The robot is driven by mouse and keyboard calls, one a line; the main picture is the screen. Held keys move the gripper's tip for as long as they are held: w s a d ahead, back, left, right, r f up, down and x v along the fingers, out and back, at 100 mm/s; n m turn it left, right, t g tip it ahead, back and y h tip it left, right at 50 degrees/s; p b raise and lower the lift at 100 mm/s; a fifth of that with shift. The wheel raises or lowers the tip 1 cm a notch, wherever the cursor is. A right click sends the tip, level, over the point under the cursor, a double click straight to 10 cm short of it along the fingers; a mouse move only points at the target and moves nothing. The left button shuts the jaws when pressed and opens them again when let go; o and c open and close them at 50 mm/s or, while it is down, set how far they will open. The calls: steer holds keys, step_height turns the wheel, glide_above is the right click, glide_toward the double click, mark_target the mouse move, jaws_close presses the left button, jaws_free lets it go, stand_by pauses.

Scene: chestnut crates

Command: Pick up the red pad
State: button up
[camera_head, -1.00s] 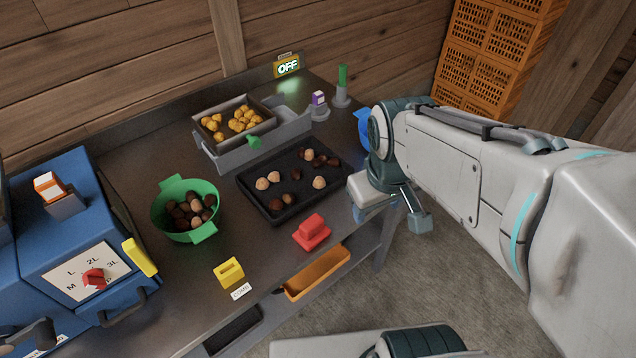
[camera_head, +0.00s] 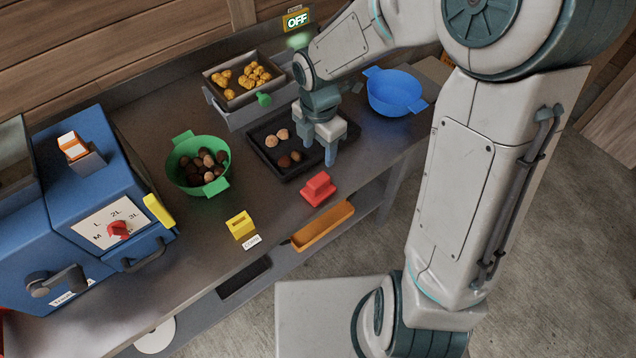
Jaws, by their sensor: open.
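The red pad (camera_head: 318,190) sits on the metal counter near its front edge, a block with a raised grip on a wider base. It stands just in front of the black tray. My gripper (camera_head: 320,150) is open and points down over the right part of the black tray, behind and above the red pad and apart from it. Its fingers hide part of the tray and some chestnuts.
The black tray (camera_head: 262,158) holds chestnuts. A green bowl (camera_head: 187,183) of chestnuts and a yellow block (camera_head: 240,225) stand left. A blue bowl (camera_head: 395,95) stands right. An orange bin (camera_head: 323,226) is below the counter edge. A blue machine (camera_head: 75,205) fills the far left.

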mark_target(319, 179)
step_height(319, 179, down, 7)
steer(key=shift+r+b, duration=0.1)
steer(key=shift+b, duration=0.25)
steer(key=f, duration=0.2)
steer(key=s+f, duration=0.1)
steer(key=f, duration=0.1)
steer(key=shift+f, duration=0.1)
steer(key=shift+w+f, duration=0.1)
steer(key=shift+f, duration=0.5)
steer(key=c, duration=1.1)
